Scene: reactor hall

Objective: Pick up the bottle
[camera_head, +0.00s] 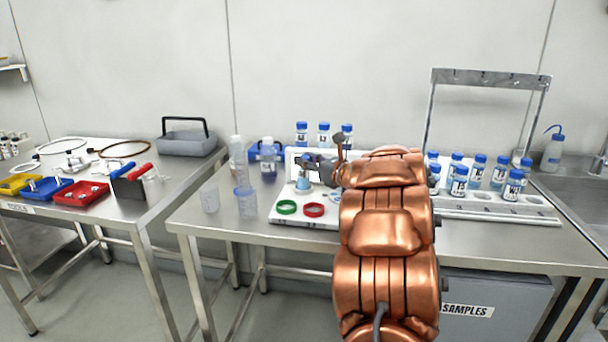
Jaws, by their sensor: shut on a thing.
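My copper-coloured arm reaches over the middle table from the front. My gripper (320,165) is small and partly hidden by the arm, above the white board. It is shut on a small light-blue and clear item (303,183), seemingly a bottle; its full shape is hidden. I cannot tell whether it touches the board.
The white board (278,217) holds a green ring (286,207) and a red ring (314,210). Clear cups (246,203) stand to its left. A metal frame (430,110) rises behind the rack at right. The table's front left (205,224) is clear. A tool table stands at left, a sink at right.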

